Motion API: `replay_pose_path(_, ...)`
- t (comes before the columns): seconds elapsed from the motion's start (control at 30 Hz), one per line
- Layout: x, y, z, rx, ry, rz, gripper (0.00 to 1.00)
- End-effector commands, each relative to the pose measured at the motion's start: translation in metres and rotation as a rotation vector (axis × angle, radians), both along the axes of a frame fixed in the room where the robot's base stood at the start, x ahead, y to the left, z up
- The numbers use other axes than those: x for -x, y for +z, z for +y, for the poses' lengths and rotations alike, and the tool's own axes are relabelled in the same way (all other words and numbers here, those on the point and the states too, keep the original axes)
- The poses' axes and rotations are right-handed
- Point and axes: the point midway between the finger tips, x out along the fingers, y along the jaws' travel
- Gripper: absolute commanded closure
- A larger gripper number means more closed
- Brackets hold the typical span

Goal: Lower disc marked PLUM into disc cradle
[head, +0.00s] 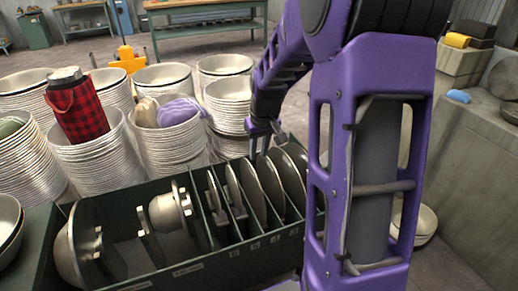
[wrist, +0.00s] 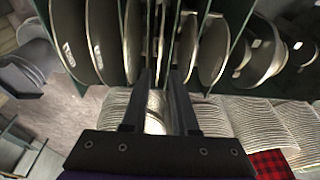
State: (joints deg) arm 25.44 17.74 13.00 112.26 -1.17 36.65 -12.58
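Several grey metal discs stand on edge in the slots of a dark green rack (head: 215,258), the likely disc cradle. No lettering reads as PLUM, so I cannot tell which disc it is. My gripper (head: 261,143) points down at the top of the disc row, by a disc (head: 271,187) right of the rack's middle. In the wrist view my gripper (wrist: 161,75) has its two fingers apart, with a narrow edge-on shape between and beyond the tips. Whether the fingers touch a disc is unclear. Small pale labels show on two discs at the left (wrist: 96,45).
Stacks of pale bowls (head: 92,160) stand close behind the rack. A red plaid flask (head: 78,110) and a purple cloth (head: 180,111) sit on two stacks. Hubbed metal parts (head: 84,246) fill the rack's left side. A grey ledge (head: 478,150) stands at right.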

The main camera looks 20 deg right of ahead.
Motion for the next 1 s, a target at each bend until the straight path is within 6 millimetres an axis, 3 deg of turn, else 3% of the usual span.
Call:
replay_pose_path(0.57, -0.016, -0.063, 0.001, -0.001, -0.001, -0.002, 0.72)
replay_pose_path(1.0, -0.02, -0.074, 0.0, 0.0, -0.002, -0.003, 0.72)
